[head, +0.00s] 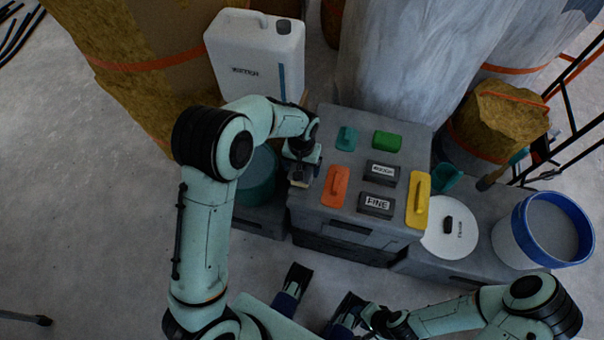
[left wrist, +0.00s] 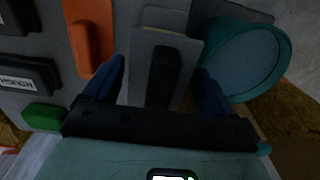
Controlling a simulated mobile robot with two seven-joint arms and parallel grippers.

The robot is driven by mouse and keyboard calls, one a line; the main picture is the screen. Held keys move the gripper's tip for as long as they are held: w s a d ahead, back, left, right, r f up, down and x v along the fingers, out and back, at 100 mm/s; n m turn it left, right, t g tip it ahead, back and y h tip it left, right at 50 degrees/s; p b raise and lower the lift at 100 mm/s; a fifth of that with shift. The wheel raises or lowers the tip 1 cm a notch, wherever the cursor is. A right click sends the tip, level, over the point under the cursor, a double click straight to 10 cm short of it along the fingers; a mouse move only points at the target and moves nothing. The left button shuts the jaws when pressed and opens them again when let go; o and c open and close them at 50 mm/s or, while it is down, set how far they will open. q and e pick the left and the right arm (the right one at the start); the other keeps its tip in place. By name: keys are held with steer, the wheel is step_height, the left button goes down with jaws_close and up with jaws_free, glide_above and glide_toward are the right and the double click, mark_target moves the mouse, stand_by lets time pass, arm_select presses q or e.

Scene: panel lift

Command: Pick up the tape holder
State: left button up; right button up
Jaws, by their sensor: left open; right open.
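My left gripper (head: 304,172) is over the left edge of the grey case. In the left wrist view its open blue fingers (left wrist: 160,68) stand either side of a pale grey flat tool with a dark handle (left wrist: 163,75); contact cannot be told. In the head view my arm mostly hides that tool. I cannot tell for sure which object is the tape holder. A small teal tool (head: 347,138) lies at the back of the case top. My right gripper (head: 322,293) is open and empty, low in front of the case.
The grey case (head: 345,222) also bears an orange float (head: 335,187), a yellow float (head: 418,200), a green block (head: 387,141) and two labelled dark blocks (head: 376,206). A teal bucket (left wrist: 243,60) stands beside it. A white jug (head: 255,55) and blue-rimmed bucket (head: 543,230) are nearby.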

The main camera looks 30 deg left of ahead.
arm_select(q)
steer(key=shift+f, duration=0.65)
steer(key=c, duration=1)
steer(key=shift+r, duration=0.1)
step_height(320, 180, up, 20)
steer(key=p, duration=0.3)
steer(key=shift+p, duration=0.35)
